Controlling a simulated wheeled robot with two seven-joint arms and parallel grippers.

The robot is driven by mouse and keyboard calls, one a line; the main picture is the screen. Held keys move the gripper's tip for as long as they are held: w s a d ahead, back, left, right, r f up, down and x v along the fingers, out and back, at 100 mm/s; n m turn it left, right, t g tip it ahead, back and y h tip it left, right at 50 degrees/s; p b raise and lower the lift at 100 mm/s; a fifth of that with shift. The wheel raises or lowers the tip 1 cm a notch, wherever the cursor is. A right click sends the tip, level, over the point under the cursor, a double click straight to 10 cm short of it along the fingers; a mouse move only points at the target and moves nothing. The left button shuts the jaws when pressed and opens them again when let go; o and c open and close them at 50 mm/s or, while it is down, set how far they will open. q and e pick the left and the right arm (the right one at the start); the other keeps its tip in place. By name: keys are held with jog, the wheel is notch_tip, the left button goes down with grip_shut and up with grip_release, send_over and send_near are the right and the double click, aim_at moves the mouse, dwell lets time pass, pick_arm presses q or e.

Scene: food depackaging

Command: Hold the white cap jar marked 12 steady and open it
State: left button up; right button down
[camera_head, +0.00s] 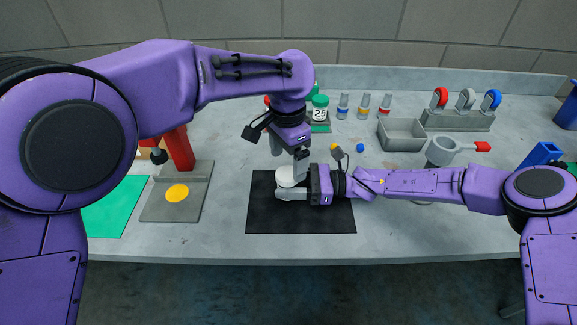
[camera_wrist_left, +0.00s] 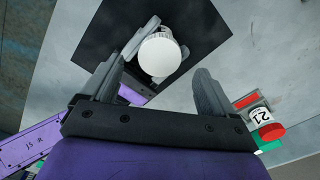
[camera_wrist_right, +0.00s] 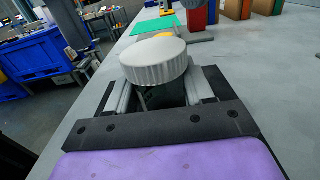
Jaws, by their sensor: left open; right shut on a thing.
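The white cap jar (camera_head: 288,177) stands on the black mat (camera_head: 300,222). Its ridged white cap shows from above in the left wrist view (camera_wrist_left: 160,55) and from the side in the right wrist view (camera_wrist_right: 155,62). My right gripper (camera_head: 290,192) is shut on the jar below the cap, coming from the right. My left gripper (camera_head: 288,160) is open above the jar and points down, with the cap ahead of its fingers in the left wrist view. The jar's number is not readable, and most of its body is hidden by the right gripper.
A green-capped jar marked 25 (camera_head: 320,108) stands behind. A grey board with a yellow disc (camera_head: 177,193) and a green mat (camera_head: 117,207) lie left.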

aim_at(287, 173)
pick_arm(q)
jog(key=shift+s+r, duration=0.1)
jog(key=shift+r, duration=0.5)
jog(key=shift+c, duration=0.4)
jog(key=r+m, duration=0.1)
jog(key=m, duration=0.1)
jog(key=r+m, duration=0.1)
jog(key=m, duration=0.1)
jog(key=shift+r+m, duration=0.3)
jog(key=shift+m, duration=1)
notch_tip(287, 173, down, 8)
jog(key=shift+r, duration=0.25)
jog(key=c, duration=1.1)
jog(key=n, duration=0.6)
jog(key=shift+c, duration=0.2)
jog(key=shift+a+r, duration=0.1)
